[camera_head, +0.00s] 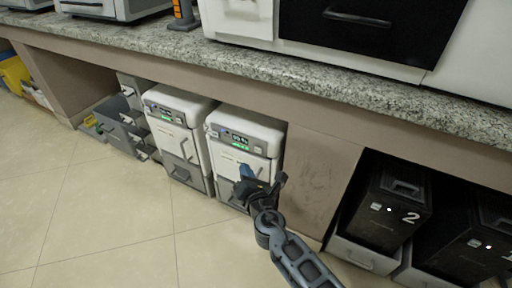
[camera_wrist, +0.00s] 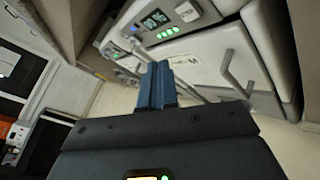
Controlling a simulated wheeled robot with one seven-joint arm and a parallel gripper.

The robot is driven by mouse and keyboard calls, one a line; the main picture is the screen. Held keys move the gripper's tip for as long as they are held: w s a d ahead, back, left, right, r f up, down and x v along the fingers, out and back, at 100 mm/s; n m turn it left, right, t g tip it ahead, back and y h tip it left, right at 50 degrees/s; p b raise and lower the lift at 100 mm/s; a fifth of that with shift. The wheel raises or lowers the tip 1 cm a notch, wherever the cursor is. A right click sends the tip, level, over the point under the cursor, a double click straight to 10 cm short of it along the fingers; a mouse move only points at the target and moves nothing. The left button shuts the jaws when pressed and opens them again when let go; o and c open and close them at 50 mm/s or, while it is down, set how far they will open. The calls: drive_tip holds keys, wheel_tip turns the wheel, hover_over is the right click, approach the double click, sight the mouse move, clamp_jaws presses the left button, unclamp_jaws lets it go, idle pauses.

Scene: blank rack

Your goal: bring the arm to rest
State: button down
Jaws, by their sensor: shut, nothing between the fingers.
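My gripper (camera_head: 246,173) is at the end of my arm, in front of the right one of two white cabinet units under the counter. In the wrist view its two blue fingers (camera_wrist: 157,85) are together with nothing between them. The right white unit (camera_head: 247,133) has a lit green display and a handle on its front. It also shows close up in the wrist view (camera_wrist: 215,60), turned on its side. Whether my gripper touches the unit cannot be told.
A second white unit (camera_head: 177,117) stands to the left, and grey drawers (camera_head: 122,130) further left. Black bins (camera_head: 393,203) sit under the counter at the right. The granite counter (camera_head: 300,72) overhangs them. The tiled floor (camera_head: 100,215) is clear at the left front.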

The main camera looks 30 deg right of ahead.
drive_tip(key=s+f+m+g+y, duration=0.25)
drive_tip(key=s+m, duration=0.85)
drive_tip(key=s, duration=1.7)
drive_tip(key=s+r+m, duration=0.6)
drive_tip(key=s, duration=0.4)
drive_tip(key=s+d+r+m+t, duration=0.1)
drive_tip(key=s+r+m, duration=0.9)
drive_tip(key=r, duration=0.5)
wheel_tip(320, 180, up, 22)
drive_tip(key=p, duration=2.3)
drive_tip(key=shift+r, duration=0.25)
